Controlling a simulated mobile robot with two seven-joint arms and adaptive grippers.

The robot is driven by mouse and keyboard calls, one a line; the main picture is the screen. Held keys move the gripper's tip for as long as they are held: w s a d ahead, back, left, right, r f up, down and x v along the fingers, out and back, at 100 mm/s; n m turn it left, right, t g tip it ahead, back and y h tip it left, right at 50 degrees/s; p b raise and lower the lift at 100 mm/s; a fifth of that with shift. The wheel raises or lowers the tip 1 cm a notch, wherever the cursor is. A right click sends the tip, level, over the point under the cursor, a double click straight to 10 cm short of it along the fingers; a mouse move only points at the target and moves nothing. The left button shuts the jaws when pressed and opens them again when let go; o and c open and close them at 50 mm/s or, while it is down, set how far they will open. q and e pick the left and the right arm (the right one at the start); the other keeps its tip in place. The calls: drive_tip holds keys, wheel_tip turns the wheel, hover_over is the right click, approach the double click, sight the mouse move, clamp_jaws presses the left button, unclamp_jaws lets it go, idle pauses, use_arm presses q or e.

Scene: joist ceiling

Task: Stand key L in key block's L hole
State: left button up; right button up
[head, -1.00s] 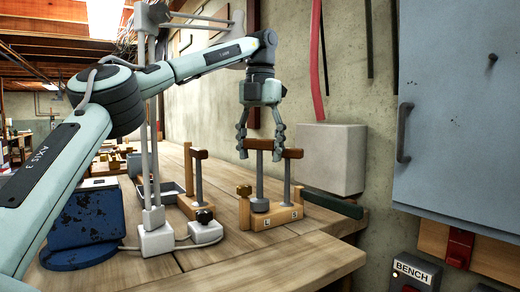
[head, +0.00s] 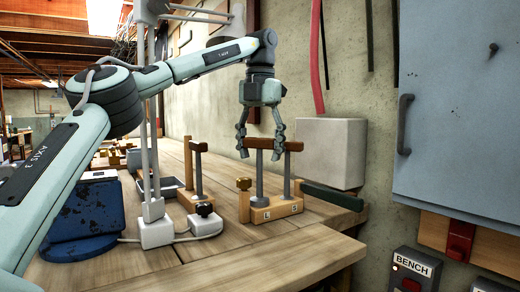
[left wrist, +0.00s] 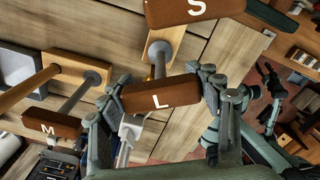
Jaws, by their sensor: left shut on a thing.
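Key L has a brown bar handle (left wrist: 160,94) marked L and a grey shaft (head: 259,175). My left gripper (head: 259,146) is shut on its handle, one finger at each end. The key hangs upright over the wooden key block (head: 285,211), and its shaft's lower end meets the grey collar at the L mark. How deep it sits cannot be told. Key S (head: 293,146) stands upright beside it in the same block, its handle about level with key L's. Key S also shows in the left wrist view (left wrist: 196,10).
Another wooden block (head: 188,197) with key M (left wrist: 52,124) stands to the left. A blue stand (head: 90,215) and a white cabled base (head: 205,224) are nearer. A pale box (head: 330,153) hangs behind. The front right bench top is clear.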

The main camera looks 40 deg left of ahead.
use_arm(q)
drive_tip(key=shift+f+b, duration=0.35)
drive_tip(key=shift+f, duration=0.2)
drive_tip(key=o, duration=1.5)
drive_tip(key=shift+r, duration=3.75)
wheel_tip(320, 180, up, 4)
drive_tip(key=p, duration=0.4)
drive_tip(key=shift+r+p, duration=0.1)
drive_tip(key=shift+p, duration=0.25)
